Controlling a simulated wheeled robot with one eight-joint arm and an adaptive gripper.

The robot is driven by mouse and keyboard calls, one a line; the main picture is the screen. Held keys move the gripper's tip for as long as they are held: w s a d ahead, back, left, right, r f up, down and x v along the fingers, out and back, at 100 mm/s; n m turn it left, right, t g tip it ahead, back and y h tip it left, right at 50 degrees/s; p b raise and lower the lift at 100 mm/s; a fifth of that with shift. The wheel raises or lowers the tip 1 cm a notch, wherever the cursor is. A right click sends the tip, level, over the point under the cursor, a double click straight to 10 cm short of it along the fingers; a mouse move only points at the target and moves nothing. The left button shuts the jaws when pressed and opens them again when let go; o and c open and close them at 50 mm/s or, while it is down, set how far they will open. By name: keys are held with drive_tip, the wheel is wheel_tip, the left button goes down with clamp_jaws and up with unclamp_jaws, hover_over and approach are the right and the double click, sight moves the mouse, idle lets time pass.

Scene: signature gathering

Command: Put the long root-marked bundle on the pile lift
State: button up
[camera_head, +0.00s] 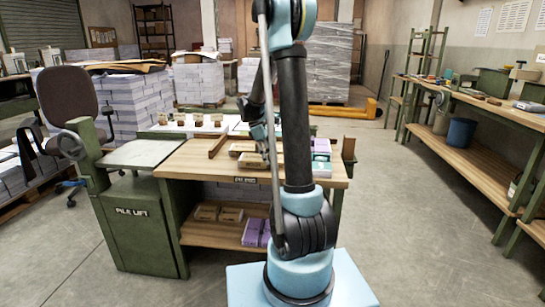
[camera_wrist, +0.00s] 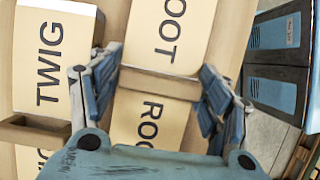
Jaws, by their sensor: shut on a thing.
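The pile lift (camera_head: 146,231) is a green cabinet left of the bench, with a bare pale plate (camera_head: 141,153) on top. In the wrist view, a cream bundle marked ROOT (camera_wrist: 170,30) lies ahead, with a tan strip (camera_wrist: 160,82) at its near end. A second ROOT block (camera_wrist: 149,119) shows nearer. My gripper (camera_wrist: 150,88) is shut on a ROOT bundle, its fingers either side near the strip. Which ROOT piece is longer, and whether it is lifted, I cannot tell. In the head view my arm partly hides the gripper and the bundles (camera_head: 246,150) on the bench.
A TWIG bundle (camera_wrist: 53,55) lies left of the fingers. The wooden bench (camera_head: 190,163) carries a brown bar (camera_head: 217,145) between the bundles and the lift. Small blocks on a rack (camera_head: 198,119) stand behind. An office chair (camera_head: 68,97) is beyond the lift.

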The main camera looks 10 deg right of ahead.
drive_tip(key=o, duration=1.4)
drive_tip(key=shift+c, duration=0.2)
